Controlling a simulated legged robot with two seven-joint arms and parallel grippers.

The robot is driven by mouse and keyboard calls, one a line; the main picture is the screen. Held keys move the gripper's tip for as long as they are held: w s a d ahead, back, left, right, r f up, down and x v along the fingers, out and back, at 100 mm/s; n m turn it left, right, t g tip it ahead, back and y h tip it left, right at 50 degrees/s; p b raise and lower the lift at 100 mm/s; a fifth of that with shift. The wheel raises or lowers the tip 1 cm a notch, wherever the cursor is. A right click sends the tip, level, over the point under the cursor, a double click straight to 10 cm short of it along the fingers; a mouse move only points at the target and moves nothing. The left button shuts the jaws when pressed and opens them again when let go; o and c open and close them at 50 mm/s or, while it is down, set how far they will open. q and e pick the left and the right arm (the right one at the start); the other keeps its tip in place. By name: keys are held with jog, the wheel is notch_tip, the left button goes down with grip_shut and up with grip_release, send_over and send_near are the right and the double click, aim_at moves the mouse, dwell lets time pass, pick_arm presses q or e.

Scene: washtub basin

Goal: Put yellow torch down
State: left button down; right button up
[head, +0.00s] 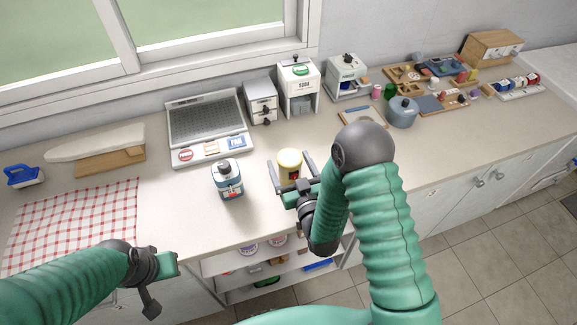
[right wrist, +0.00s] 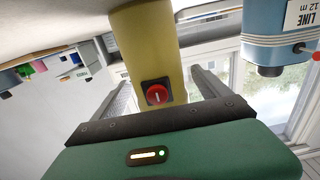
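The yellow torch (head: 289,163) stands upright at the front middle of the counter. In the right wrist view the yellow torch (right wrist: 150,55) shows its yellow body and a red button. My right gripper (head: 291,172) is open, with one finger on each side of the torch. Gaps show between the torch and the fingers in the head view. The torch's base is partly hidden by the gripper. My left gripper (head: 160,280) is low at the left, in front of the counter, away from the torch; its finger opening does not show clearly.
A blue canister (head: 228,180) stands left of the torch and also shows in the right wrist view (right wrist: 278,35). A washboard-like unit (head: 205,118) and white dispensers (head: 298,88) stand behind. A checkered cloth (head: 75,222) lies at left. A grey-blue pot (head: 402,112) stands at right.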

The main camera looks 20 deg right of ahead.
jog(key=shift+w+f, duration=0.1)
jog(key=shift+w, duration=0.1)
jog(key=c, duration=1.6)
